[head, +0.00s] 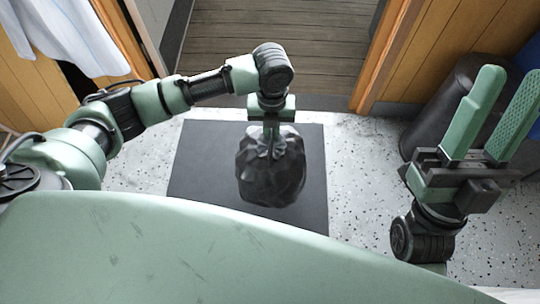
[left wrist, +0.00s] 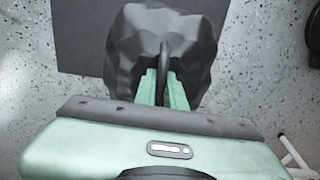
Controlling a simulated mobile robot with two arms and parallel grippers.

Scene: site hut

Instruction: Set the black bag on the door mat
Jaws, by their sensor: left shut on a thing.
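The black bag (head: 271,172) is a crumpled, full sack. In the head view it appears over the dark door mat (head: 200,165), inside the mat's edges. I cannot tell whether its bottom touches the mat. My left gripper (head: 271,135) is above the bag and shut on its top. In the left wrist view the bag (left wrist: 165,45) hangs at the fingertips (left wrist: 163,88), with a dark loop between them, and the mat (left wrist: 78,40) shows behind it. My right gripper (head: 490,115) is open and empty at the right, its fingers pointing up.
An open doorway with a wooden plank floor (head: 275,50) lies beyond the mat. A dark bin (head: 440,110) stands at the right by the wooden wall. Pale clothing (head: 65,35) hangs at upper left. Speckled floor (head: 355,180) right of the mat is clear.

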